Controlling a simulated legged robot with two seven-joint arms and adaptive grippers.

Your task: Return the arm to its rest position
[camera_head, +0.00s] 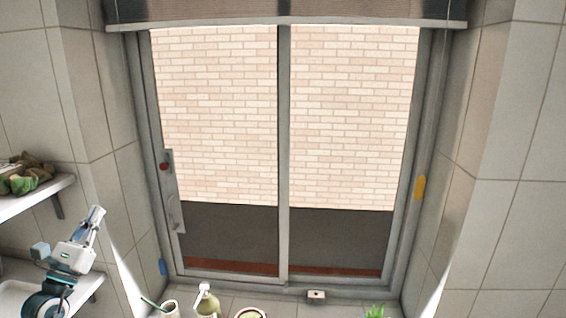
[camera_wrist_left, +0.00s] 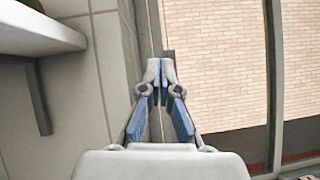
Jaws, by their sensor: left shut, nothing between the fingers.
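My left gripper (camera_head: 96,216) is at the lower left of the head view, pointing up, with my arm coming in from below. In the left wrist view my left gripper (camera_wrist_left: 160,72) has its fingertips together with nothing between them. It is in front of the tiled wall and the left edge of the window (camera_head: 215,120), touching nothing that I can see. My right gripper is in neither view.
A shelf (camera_head: 40,195) with a leafy item (camera_head: 27,175) is at the left, and a lower shelf (camera_head: 85,290) is near my left arm. A cup (camera_head: 170,308), a bottle (camera_head: 207,302) and a plant (camera_head: 375,311) stand along the sill. The space before the window is clear.

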